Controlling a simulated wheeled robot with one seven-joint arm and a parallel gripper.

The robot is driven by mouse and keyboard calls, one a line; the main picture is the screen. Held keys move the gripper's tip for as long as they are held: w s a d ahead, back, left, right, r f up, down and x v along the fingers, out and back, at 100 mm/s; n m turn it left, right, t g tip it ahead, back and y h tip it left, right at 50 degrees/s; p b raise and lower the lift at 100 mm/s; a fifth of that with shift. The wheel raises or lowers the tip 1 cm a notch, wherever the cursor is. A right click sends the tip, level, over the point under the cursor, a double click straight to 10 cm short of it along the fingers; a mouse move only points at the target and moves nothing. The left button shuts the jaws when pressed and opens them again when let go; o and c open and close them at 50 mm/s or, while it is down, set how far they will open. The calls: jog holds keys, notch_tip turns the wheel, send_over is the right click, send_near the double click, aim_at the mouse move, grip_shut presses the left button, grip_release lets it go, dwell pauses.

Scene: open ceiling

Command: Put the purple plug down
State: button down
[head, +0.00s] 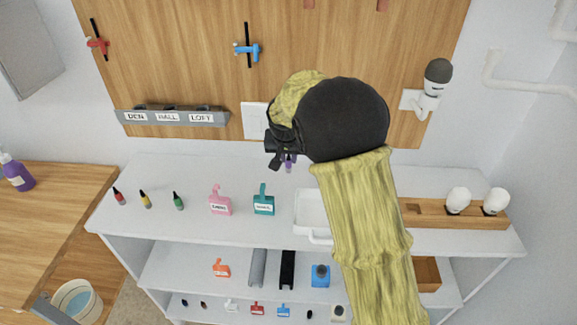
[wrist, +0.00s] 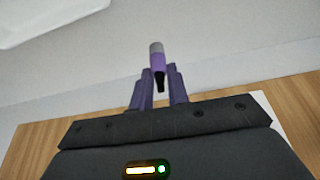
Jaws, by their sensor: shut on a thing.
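In the head view my gripper (head: 281,160) is in front of the wooden back panel, above the top white shelf (head: 250,228). It is shut on the purple plug (head: 290,163), which shows only as a small purple piece beside the dark fingers. In the wrist view the purple plug (wrist: 157,60) sits between the two fingers of my gripper (wrist: 159,85). It has a grey end and a black end. The plug appears held above the shelf, apart from it. My forearm and wrist hide part of the shelf and panel.
Red (head: 119,197), yellow (head: 145,200) and green (head: 178,201) plugs stand at the shelf's left. Pink (head: 220,204) and teal (head: 264,204) tags stand mid-shelf. A white tray (head: 306,232) and a wooden holder (head: 425,214) with white bulbs are farther right.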

aim_at(288, 162)
jog(key=shift+f, duration=1.9)
jog(key=shift+f, duration=0.1)
jog(key=c, duration=1.4)
grip_release()
jog(key=shift+o, duration=0.2)
jog(key=v, duration=1.2)
